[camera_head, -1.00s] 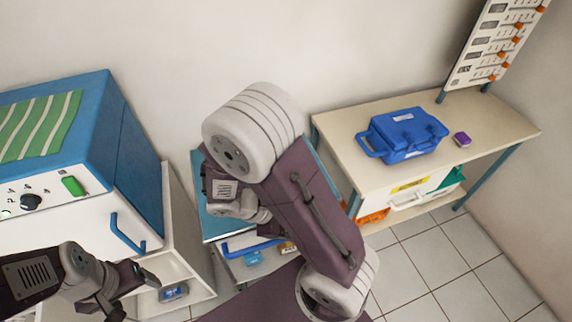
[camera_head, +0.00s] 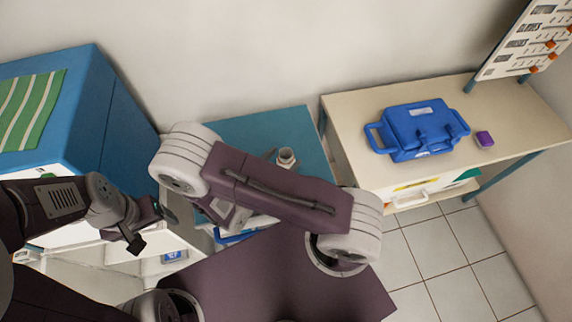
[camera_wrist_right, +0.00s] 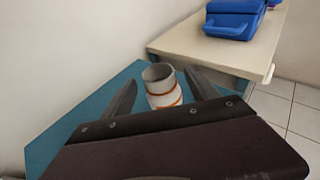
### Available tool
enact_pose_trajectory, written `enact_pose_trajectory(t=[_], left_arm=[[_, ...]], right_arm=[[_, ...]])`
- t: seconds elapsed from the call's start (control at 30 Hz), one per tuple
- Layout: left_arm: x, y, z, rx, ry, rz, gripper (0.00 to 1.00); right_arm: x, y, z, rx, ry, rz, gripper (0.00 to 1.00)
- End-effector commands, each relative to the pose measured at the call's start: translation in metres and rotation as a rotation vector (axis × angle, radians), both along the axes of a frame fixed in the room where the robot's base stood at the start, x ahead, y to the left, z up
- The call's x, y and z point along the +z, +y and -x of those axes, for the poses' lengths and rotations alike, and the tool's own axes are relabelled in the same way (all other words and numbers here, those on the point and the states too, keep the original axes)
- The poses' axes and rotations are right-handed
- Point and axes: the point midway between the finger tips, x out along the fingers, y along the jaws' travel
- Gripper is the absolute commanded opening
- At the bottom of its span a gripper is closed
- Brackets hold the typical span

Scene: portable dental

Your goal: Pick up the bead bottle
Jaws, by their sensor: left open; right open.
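The bead bottle is a white open-topped cylinder with orange bands (camera_wrist_right: 161,88), upright on the teal table top (camera_wrist_right: 60,146). In the right wrist view it appears between the two dark fingers of my right gripper (camera_wrist_right: 161,77), with gaps on both sides. The fingers are open and hold nothing; I cannot tell how deep the bottle sits between them. In the head view only the bottle's upper part (camera_head: 286,158) shows behind my right arm, which hides most of the right gripper. My left gripper (camera_head: 152,228) is open and empty at the left, away from the bottle.
A blue case (camera_head: 418,132) and a purple block (camera_head: 484,138) lie on the cream table (camera_head: 350,108) at the right. A blue-topped cabinet (camera_head: 90,110) stands at the left. The wall is behind the teal table. Tiled floor shows at lower right.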

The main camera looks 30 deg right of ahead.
Motion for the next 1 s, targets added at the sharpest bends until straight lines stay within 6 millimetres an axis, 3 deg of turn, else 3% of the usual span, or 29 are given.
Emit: enact_pose_trajectory(t=[0.3, 0.57, 0.8, 0.83, 1.0], left_arm=[[0.009, 0.0, 0.0, 0.0, 0.0, 0.0, 0.76], [0.009, 0.0, 0.0, 0.0, 0.0, 0.0, 0.76], [0.009, 0.0, 0.0, 0.0, 0.0, 0.0, 0.76], [0.009, 0.0, 0.0, 0.0, 0.0, 0.0, 0.76], [0.009, 0.0, 0.0, 0.0, 0.0, 0.0, 0.76]], right_arm=[[-0.016, -0.037, -0.024, -0.005, 0.001, 0.001, 0.69], [-0.019, -0.04, -0.027, 0.0, -0.001, 0.0, 0.69], [-0.019, -0.04, -0.027, 0.0, 0.0, 0.0, 0.05], [-0.019, -0.04, -0.027, 0.0, -0.001, 0.0, 0.0], [-0.018, -0.04, -0.027, 0.0, -0.001, 0.0, 0.0]])
